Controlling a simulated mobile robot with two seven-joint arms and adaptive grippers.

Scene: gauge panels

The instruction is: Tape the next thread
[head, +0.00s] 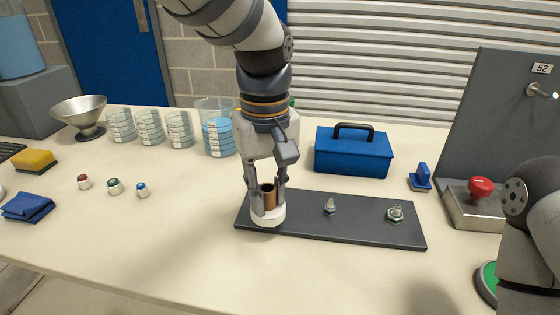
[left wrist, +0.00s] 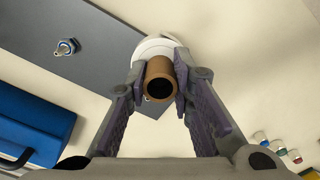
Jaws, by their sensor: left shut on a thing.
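A dark plate (head: 310,229) lies on the table with a small metal threaded fitting (head: 330,206) near its middle and a larger one (head: 395,213) near its right end. A white tape roll (head: 268,218) with a brown hollow core (head: 268,194) stands upright over the plate's left end. My left gripper (head: 268,203) points down and is shut on the roll's core, one finger on each side. The left wrist view shows the core (left wrist: 160,84), the white ring and one fitting (left wrist: 66,47). Whatever is under the roll is hidden. My right gripper is out of view.
A blue toolbox (head: 353,153) stands behind the plate; a blue-handled stamp (head: 421,178) and a box with a red knob (head: 478,205) are to its right. Small red, green and blue caps (head: 114,186) lie left. Several beakers (head: 180,130) stand behind. The front table is clear.

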